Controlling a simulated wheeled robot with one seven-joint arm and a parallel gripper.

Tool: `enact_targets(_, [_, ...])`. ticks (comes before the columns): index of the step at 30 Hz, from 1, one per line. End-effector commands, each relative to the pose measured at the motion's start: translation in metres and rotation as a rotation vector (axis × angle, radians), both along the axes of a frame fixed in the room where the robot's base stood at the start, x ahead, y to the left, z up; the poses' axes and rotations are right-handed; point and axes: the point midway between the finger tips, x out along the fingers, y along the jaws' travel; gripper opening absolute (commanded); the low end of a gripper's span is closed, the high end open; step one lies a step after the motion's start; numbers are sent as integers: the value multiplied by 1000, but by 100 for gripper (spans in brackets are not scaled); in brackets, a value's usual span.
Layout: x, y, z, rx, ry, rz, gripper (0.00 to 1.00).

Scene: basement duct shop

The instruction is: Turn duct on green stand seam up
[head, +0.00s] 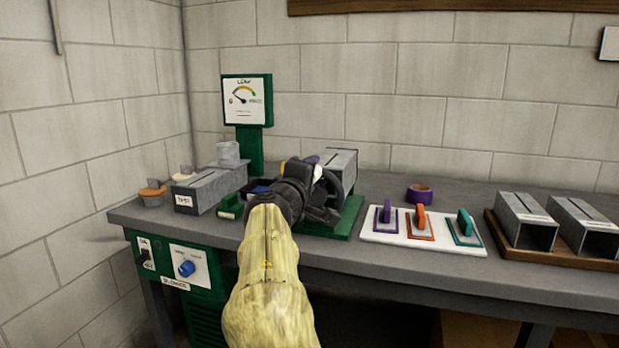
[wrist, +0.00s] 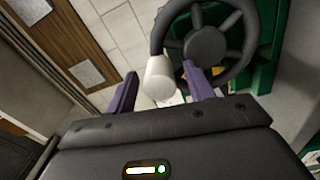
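The grey duct (head: 342,158) sits on the green stand (head: 345,222), partly hidden behind my arm. I cannot make out its seam. A dark handwheel (head: 343,183) is at the duct's near end; in the wrist view the spoked handwheel (wrist: 207,45) carries a pale cylindrical knob (wrist: 158,80). My gripper (head: 318,190) is at the wheel. In the wrist view my gripper (wrist: 160,72) is open, its purple fingers on either side of the knob, with small gaps showing.
A tagged duct box (head: 208,190) and green gauge post (head: 248,115) stand left. A white board (head: 380,236) with purple, orange and teal handled tools, a purple tape roll (head: 420,193) and two ducts on a wooden tray (head: 490,222) lie right. The bench's front edge (head: 450,293) is clear.

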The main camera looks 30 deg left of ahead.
Motion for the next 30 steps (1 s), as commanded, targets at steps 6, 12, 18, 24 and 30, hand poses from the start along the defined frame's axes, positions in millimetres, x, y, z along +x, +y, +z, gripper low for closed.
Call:
enact_targets(6, [-1,0,-1,0,0,1,53])
enact_targets(12, [-12,-2,-3,0,0,2,53])
enact_targets(18, [-36,-7,-6,2,0,5,53])
enact_targets(24, [-63,-14,-6,3,0,5,53])
enact_targets(30, [-91,-21,-6,3,1,5,53])
